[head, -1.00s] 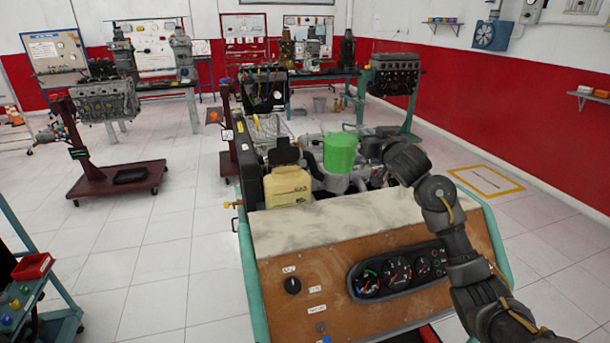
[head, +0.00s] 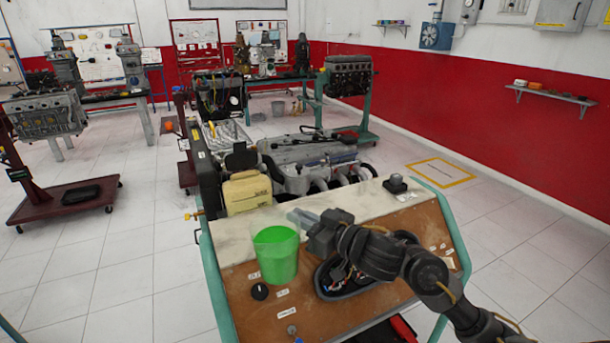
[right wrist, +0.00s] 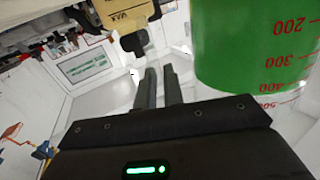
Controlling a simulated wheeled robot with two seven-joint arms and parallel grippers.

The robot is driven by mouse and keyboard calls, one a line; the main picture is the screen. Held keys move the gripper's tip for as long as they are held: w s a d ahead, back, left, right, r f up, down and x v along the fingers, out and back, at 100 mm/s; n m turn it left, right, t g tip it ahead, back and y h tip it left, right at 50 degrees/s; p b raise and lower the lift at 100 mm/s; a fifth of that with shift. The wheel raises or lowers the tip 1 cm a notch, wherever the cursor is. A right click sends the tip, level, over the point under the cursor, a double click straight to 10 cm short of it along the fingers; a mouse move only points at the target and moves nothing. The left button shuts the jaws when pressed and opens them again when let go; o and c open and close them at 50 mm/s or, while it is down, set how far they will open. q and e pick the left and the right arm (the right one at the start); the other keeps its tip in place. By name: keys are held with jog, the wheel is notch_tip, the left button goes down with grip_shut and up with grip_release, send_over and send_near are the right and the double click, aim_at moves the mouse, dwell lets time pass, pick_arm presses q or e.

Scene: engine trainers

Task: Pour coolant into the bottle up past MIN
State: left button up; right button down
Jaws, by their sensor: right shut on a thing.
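The coolant bottle (head: 246,193) is a cream-yellow tank at the left front of the engine stand. Its coolant level cannot be read. In the right wrist view, part of the bottle (right wrist: 125,14) shows upside-down lettering. A clear measuring jug (head: 276,254) holds bright green coolant and looks about upright above the control panel, nearer me than the bottle. The jug (right wrist: 255,48) fills the right of the wrist view, with red marks upside down. My right gripper (head: 303,218) is beside the jug, shut on it; the held part is hard to see. My left gripper is out of view.
The engine (head: 312,160) stands behind the panel, right of the bottle. A pale ledge (head: 375,197) and brown sloping control panel (head: 345,318) lie under my right arm. A red engine stand (head: 65,200) is at left.

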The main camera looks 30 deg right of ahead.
jog(key=s+a+f, duration=0.2)
jog(key=s+f, duration=0.8)
jog(key=shift+s+f+n+y, duration=0.2)
jog(key=shift+f+n+y, duration=0.1)
jog(key=shift+f+y, duration=0.1)
